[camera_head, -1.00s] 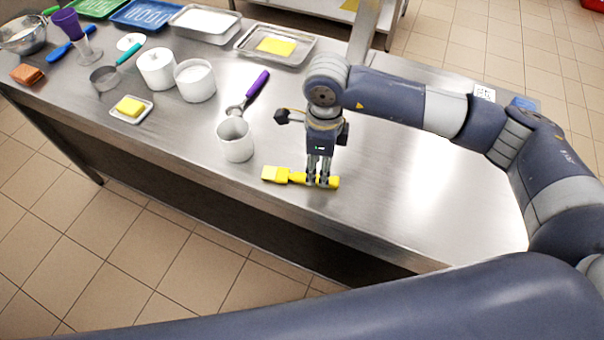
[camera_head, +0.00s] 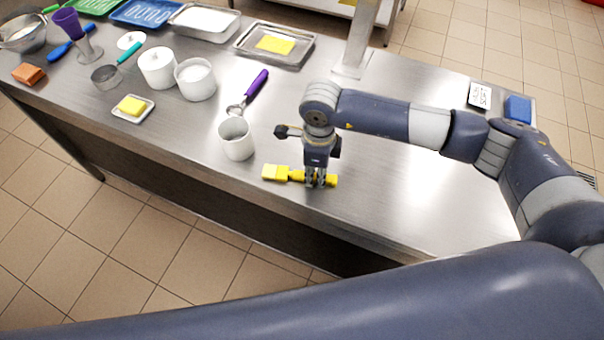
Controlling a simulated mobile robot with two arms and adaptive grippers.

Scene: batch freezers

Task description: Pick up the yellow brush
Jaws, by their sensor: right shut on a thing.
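The yellow brush (camera_head: 277,173) lies near the front edge of the steel table, its wide head to the left and its handle to the right. My right gripper (camera_head: 316,183) points down over the handle and is shut on it. The fingers hide part of the handle. Whether the brush touches the table or is slightly above it I cannot tell. My left gripper is not in view.
A white cup (camera_head: 236,139) stands close behind and left of the brush. A purple-handled scoop (camera_head: 256,84) lies behind it. The steel table (camera_head: 400,200) is clear to the right.

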